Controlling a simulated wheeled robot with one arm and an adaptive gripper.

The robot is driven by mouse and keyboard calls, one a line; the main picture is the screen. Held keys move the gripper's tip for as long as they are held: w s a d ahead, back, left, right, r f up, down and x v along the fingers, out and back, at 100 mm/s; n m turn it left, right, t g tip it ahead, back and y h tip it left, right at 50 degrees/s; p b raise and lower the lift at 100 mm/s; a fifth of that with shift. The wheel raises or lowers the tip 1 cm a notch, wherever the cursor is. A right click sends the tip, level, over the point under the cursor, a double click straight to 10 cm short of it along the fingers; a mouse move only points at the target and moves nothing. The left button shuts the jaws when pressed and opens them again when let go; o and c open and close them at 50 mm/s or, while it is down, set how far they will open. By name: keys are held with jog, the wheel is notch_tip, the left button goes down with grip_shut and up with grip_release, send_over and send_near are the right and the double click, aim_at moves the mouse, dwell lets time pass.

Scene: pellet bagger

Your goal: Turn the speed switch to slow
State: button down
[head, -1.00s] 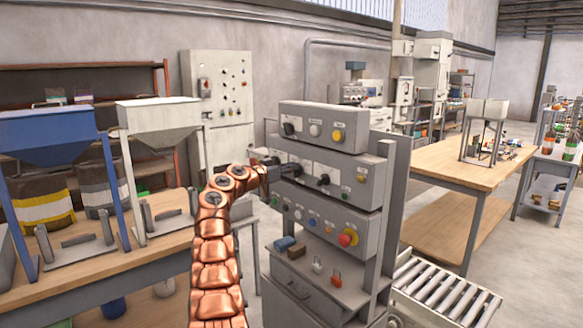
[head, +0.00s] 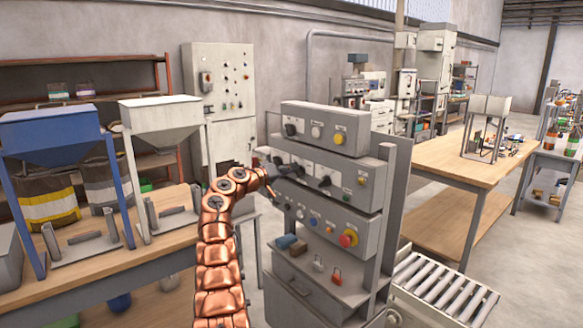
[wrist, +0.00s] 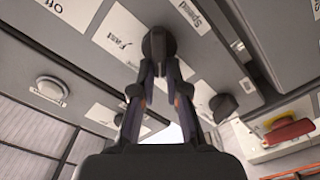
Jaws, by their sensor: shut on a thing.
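The speed switch (wrist: 158,44) is a black knob on a grey panel, beside white labels reading "Speed" (wrist: 192,13) and "Fast" (wrist: 122,38) in the wrist view. My gripper (wrist: 160,68) is shut on this knob, with one dark finger on each side. Which way the knob points is hard to tell. No "Slow" label is legible. In the head view my gripper (head: 288,171) is at the left part of the middle box of the control stack (head: 345,182), and it largely hides the switch.
A second black knob (wrist: 223,106) sits close beside the gripped one. A red emergency stop (head: 347,238) is on the lower box. Above are a black switch, a white button (head: 316,132) and a yellow button (head: 339,139). Hoppers stand on a bench at left.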

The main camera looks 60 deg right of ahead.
jog(key=shift+f+n, duration=0.15)
jog(key=shift+n, duration=0.35)
jog(key=c, duration=1.2)
grip_release()
jog(key=v, duration=1.2)
